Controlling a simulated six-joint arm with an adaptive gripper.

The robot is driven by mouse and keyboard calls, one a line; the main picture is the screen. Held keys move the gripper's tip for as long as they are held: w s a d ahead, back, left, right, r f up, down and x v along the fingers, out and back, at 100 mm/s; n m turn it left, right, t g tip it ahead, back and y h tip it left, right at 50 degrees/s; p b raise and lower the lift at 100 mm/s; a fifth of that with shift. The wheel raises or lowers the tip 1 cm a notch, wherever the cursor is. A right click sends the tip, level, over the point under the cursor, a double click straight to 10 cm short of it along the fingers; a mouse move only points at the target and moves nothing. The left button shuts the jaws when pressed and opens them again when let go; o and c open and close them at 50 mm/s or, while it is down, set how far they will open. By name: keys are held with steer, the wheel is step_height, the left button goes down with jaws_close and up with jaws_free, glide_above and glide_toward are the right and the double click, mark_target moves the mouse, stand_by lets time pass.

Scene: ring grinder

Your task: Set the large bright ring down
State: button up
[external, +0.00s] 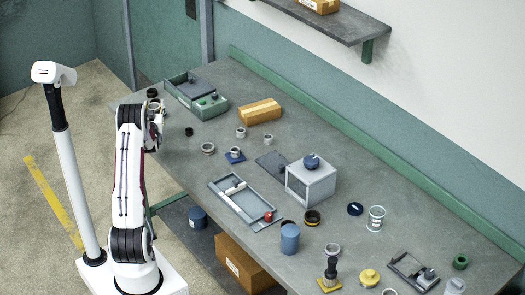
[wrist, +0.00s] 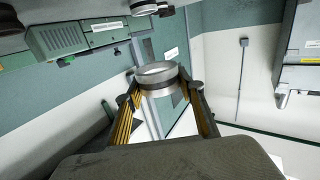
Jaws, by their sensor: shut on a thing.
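A large bright metal ring (wrist: 157,74) with a darker band shows in the wrist view between the fingertips of my gripper (wrist: 158,88). The fingers are shut on it, one on each side, and it looks clear of any surface. In the external view my gripper (external: 156,128) is at the left end of the grey workbench, partly hidden by my own arm.
The grey workbench (external: 222,88) holds a green box (external: 196,97), a cardboard box (external: 259,111), a grey tray (external: 243,204) and a grey machine block (external: 311,183). Loose rings include one bright ring (external: 208,148) and a dark one (external: 189,131). Bare bench separates several items.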

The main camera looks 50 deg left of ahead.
mark_target(158, 111)
steer(key=shift+r, duration=0.15)
steer(key=shift+r, duration=0.15)
steer(key=shift+s+d, duration=0.15)
steer(key=shift+d, duration=0.05)
steer(key=d, duration=0.1)
steer(key=d+f, duration=0.1)
steer(key=d, duration=0.1)
steer(key=shift+d+f, duration=0.25)
steer(key=w+d+m+t+h, duration=0.2)
steer(key=w+d, duration=0.2)
steer(key=d, duration=0.6)
steer(key=w+d+m+t+h, duration=0.15)
steer(key=w+d, duration=0.25)
steer(key=d, duration=0.6)
steer(key=w+d+m+t+h, duration=0.2)
steer(key=w+d, duration=0.2)
steer(key=d, duration=0.6)
steer(key=d+r+m+t+h, duration=0.1)
steer(key=d+h, duration=0.3)
steer(key=d, duration=1.2)
steer(key=w+d+r+m+t+h, duration=0.1)
steer(key=d+m+h, duration=0.3)
steer(key=d, duration=1.2)
steer(key=shift+w+r+m+h, duration=0.35)
steer(key=shift+r+h, duration=0.1)
steer(key=shift+r, duration=0.25)
